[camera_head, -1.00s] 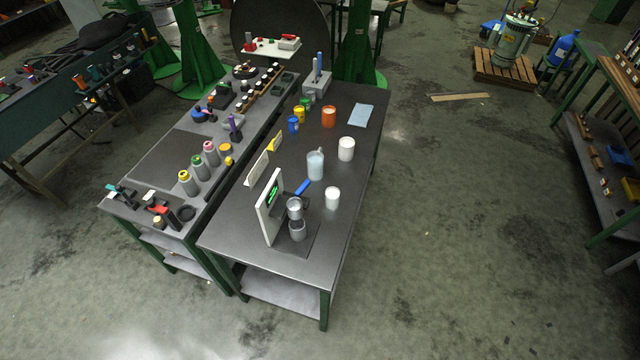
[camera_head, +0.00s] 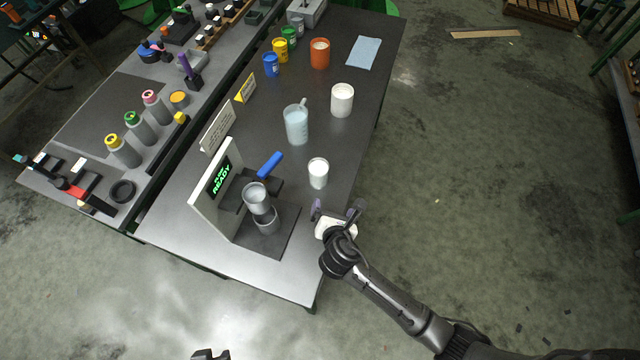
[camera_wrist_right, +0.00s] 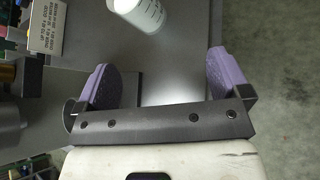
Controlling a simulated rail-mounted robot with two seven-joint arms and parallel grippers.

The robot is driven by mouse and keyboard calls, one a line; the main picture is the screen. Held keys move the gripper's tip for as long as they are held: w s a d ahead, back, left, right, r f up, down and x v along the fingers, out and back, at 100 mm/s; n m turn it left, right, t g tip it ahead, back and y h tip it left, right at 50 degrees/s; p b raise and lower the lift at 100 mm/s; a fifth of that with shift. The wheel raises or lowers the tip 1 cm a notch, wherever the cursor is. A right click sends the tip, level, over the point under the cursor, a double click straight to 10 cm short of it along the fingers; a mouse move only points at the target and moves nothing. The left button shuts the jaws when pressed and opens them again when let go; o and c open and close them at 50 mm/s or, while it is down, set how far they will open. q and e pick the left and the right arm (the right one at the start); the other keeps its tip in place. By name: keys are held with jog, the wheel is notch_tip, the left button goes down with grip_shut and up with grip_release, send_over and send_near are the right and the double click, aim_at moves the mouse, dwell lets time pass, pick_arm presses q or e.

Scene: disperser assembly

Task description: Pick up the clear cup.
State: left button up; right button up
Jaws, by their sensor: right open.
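The small whitish, translucent cup (camera_head: 318,172) stands upright on the dark table, right of the machine with the green READY display. A clear cup with faint marks on its side also shows at the top of the right wrist view (camera_wrist_right: 145,10); I take it to be the same one. My right gripper (camera_head: 338,208) is open and empty by the table's right front edge, nearer the front than the cup and apart from it. Its two purple fingers (camera_wrist_right: 163,80) are spread wide with only table and floor between them.
A bluish translucent jug (camera_head: 296,124) with a handle stands behind the cup, and a larger white cup (camera_head: 342,100) farther back. The READY machine (camera_head: 222,190) with its metal cup (camera_head: 257,198) is left of my gripper. Floor lies open to the right.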

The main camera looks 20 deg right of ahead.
aim_at(320, 182)
jog(key=w+f+n, duration=0.1)
jog(key=w+a+f+n+t+b, duration=0.1)
jog(key=n, duration=0.1)
jog(key=f+n+b, duration=0.1)
jog(key=shift+w+a, duration=0.35)
jog(key=shift+w, duration=0.05)
jog(key=shift+n+t, duration=0.4)
jog(key=shift+n, duration=0.1)
jog(key=b+x, duration=0.1)
jog(key=x, duration=0.6)
jog(key=shift+w+a+f+b, duration=0.1)
jog(key=shift+w+b, duration=0.2)
jog(key=shift+w+f, duration=0.2)
jog(key=shift+w, duration=0.35)
jog(key=b+x, duration=0.1)
jog(key=x, duration=0.3)
pick_arm(q)
notch_tip(320, 182, down, 6)
jog(key=shift+s+a+f+b, duration=0.15)
jog(key=shift+a+f+b, duration=0.1)
jog(key=shift+b, duration=0.05)
pick_arm(e)
jog(key=shift+w+d+f, duration=0.15)
jog(key=shift+w+d, duration=0.2)
jog(key=shift+w, duration=0.15)
pick_arm(q)
jog(key=shift+d, duration=0.2)
pick_arm(e)
jog(key=c, duration=1.2)
